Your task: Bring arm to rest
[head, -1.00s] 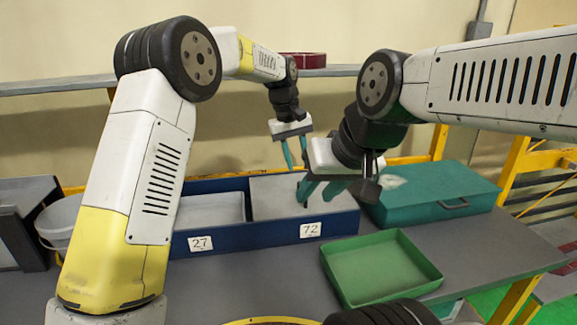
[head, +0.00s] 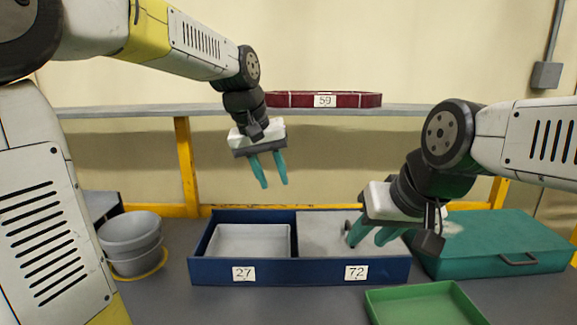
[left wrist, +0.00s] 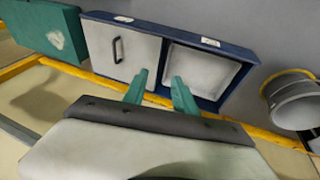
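My left gripper (head: 268,170) hangs in the air above and behind the blue box, below shelf height. Its two teal fingers are apart with nothing between them. In the left wrist view the fingers (left wrist: 158,92) show open and empty over the back edge of the box. My right gripper (head: 368,236) is low over the right part of the blue box, by the label 72. Its teal fingers look spread, and I see nothing held. Part of its fingertips overlaps a small dark handle on the light lid.
The blue box (head: 300,272) has labels 27 and 72. A teal case (head: 495,240) stands right, a green tray (head: 425,305) in front. Grey buckets (head: 130,240) stand left. A red tray labelled 59 (head: 345,100) is on the shelf (head: 420,110). The air around the left gripper is clear.

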